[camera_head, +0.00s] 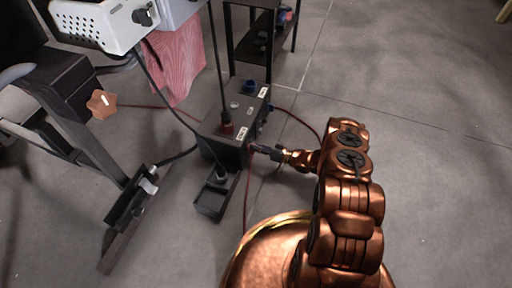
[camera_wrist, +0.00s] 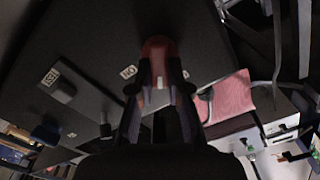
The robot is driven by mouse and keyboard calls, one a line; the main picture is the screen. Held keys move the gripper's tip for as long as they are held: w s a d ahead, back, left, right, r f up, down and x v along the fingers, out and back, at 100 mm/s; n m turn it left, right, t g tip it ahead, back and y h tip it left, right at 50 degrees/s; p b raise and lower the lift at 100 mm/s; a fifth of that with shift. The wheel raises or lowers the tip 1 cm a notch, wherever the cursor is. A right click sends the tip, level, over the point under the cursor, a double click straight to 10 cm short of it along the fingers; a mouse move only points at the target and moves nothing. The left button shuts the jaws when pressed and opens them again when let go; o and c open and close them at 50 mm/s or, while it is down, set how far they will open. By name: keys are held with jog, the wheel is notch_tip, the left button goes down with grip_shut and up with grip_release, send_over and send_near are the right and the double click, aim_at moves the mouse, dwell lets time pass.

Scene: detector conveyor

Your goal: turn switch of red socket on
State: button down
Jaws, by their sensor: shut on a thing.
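The dark box (camera_head: 220,150) stands on the floor near the middle of the head view. A red socket (camera_head: 227,128) with a black cable going up from it is on the box's top. My gripper (camera_head: 256,148) is at the right side of the box, low down. In the wrist view, my gripper (camera_wrist: 159,78) is shut on a red switch (camera_wrist: 158,47) with a white mark between the fingertips. A small white label (camera_wrist: 128,72) lies just left of the fingers. The head view does not show the switch clearly.
A blue socket (camera_head: 249,86) is at the far end of the box's top. Thin red cables cross the floor. The floor at right is free.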

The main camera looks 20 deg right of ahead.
jog(key=m+b, duration=0.1)
jog(key=m, duration=0.2)
jog(key=m+b, duration=0.1)
jog(key=m, duration=0.3)
jog(key=f+m+b, duration=0.1)
jog(key=m+b, duration=0.1)
jog(key=m, duration=0.2)
jog(key=shift+w+d+f, duration=0.1)
jog(key=shift+w, duration=0.05)
dwell(0.3)
jog(key=c, duration=1.1)
grip_release()
jog(key=shift+d, duration=0.15)
jog(key=v, duration=1.1)
jog(key=shift+s+d, duration=0.25)
jog(key=shift+d, duration=0.05)
